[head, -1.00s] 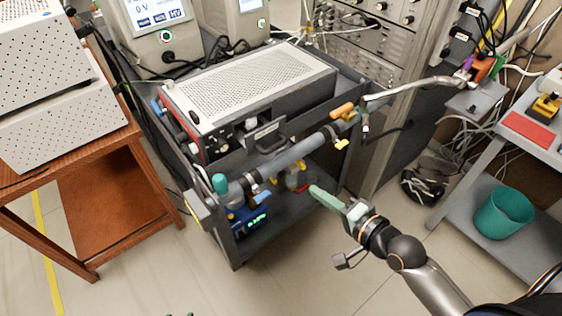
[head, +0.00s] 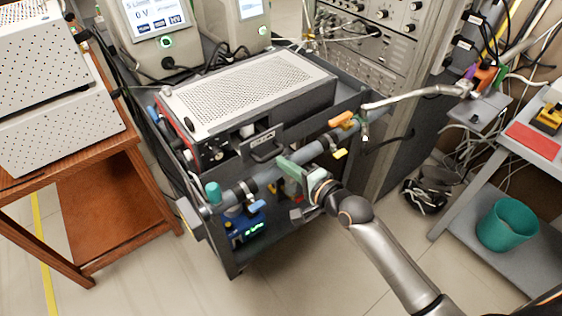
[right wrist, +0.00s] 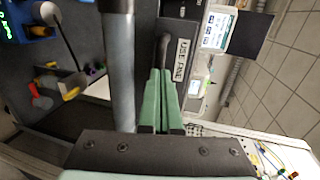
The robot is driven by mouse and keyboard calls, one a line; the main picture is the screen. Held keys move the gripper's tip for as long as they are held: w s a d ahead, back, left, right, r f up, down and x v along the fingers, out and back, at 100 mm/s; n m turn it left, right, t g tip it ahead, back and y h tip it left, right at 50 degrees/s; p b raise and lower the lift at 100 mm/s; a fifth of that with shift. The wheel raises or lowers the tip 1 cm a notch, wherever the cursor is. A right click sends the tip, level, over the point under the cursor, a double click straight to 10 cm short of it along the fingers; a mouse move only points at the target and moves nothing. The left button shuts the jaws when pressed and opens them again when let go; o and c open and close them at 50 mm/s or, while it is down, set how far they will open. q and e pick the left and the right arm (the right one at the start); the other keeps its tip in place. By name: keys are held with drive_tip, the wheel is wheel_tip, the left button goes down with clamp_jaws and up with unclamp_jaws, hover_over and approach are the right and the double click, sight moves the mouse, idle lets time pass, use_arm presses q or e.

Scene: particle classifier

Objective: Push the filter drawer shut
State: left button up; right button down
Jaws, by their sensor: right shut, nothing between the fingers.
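The filter drawer (head: 258,138) is on the front of the perforated-top box (head: 245,85). Its dark front panel carries a small label and a black handle, and it appears to stand out from the box front. The right wrist view shows its labelled panel (right wrist: 181,60) with the dark handle edge. My right gripper (head: 283,163) is shut and empty, its green fingers just in front of the drawer's handle. In the right wrist view the shut fingers (right wrist: 158,75) reach toward the handle; whether they touch cannot be told. My left gripper is not in view.
A grey pipe (head: 305,152) with an orange-handled valve (head: 341,119) runs across the cart's front, close to my right gripper. A blue device (head: 245,225) sits on the lower shelf. A wooden table (head: 105,190) stands left. The floor in front is clear.

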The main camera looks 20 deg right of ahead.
sight(263, 144)
drive_tip(key=shift+x, duration=0.95)
drive_tip(key=x, duration=0.2)
drive_tip(key=r+x, duration=0.1)
drive_tip(key=x, duration=0.2)
drive_tip(key=shift+w, duration=0.25)
drive_tip(key=shift+r, duration=0.2)
drive_tip(key=shift+a+r, duration=0.1)
